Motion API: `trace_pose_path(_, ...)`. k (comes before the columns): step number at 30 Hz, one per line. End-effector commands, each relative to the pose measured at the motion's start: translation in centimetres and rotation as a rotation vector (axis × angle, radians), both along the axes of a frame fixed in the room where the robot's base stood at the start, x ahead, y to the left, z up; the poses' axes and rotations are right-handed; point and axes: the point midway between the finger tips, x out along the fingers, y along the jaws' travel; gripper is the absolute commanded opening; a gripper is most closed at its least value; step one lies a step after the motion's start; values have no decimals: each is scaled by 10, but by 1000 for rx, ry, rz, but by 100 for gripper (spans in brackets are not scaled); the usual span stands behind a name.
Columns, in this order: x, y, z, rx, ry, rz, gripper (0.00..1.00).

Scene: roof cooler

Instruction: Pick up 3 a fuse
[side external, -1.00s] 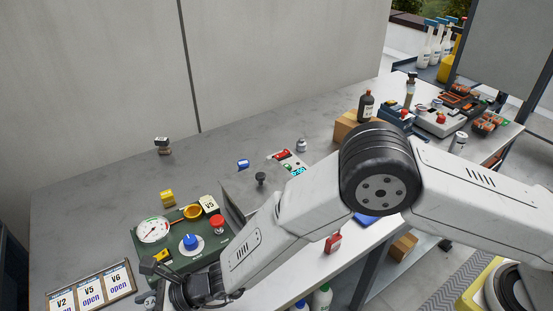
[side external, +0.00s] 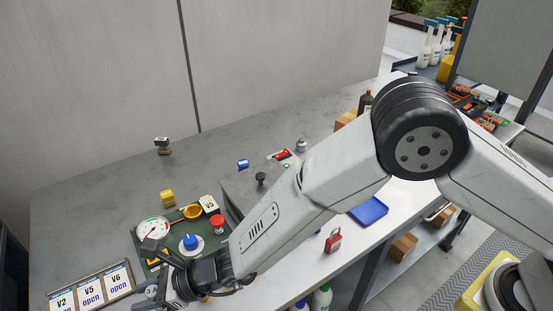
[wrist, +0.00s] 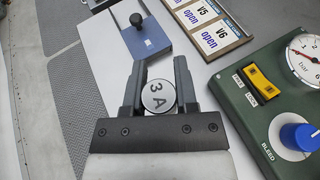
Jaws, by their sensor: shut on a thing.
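The 3 A fuse (wrist: 158,99) shows in the wrist view as a round pale cap lettered "3 A", between the two dark fingers. My gripper (wrist: 160,78) is shut on it. In the side external view, my gripper (side external: 156,288) is low at the left, near the front edge of the green panel. The fuse's small lettered cap (side external: 151,291) shows there too. The fuse's body below the cap is hidden.
The green panel (wrist: 264,124) with gauge, yellow switch and blue knob stands right of my gripper. A card stand (wrist: 213,30) and a blue plate with a black knob (wrist: 150,40) lie beyond. A blue tray (side external: 369,211) lies near the table's front edge.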

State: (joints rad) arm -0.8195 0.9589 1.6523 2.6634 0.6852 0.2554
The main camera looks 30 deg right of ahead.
Motion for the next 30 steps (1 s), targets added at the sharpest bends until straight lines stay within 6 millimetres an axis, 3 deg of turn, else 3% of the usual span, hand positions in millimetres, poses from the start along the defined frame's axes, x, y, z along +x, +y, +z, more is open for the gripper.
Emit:
trace_pose_path(8,-21,-20,37,3,-3,1,0)
trace_pose_path(21,-65,-64,64,3,-1,0,0)
trace_pose_path(30,-82,-80,73,1,-2,0,0)
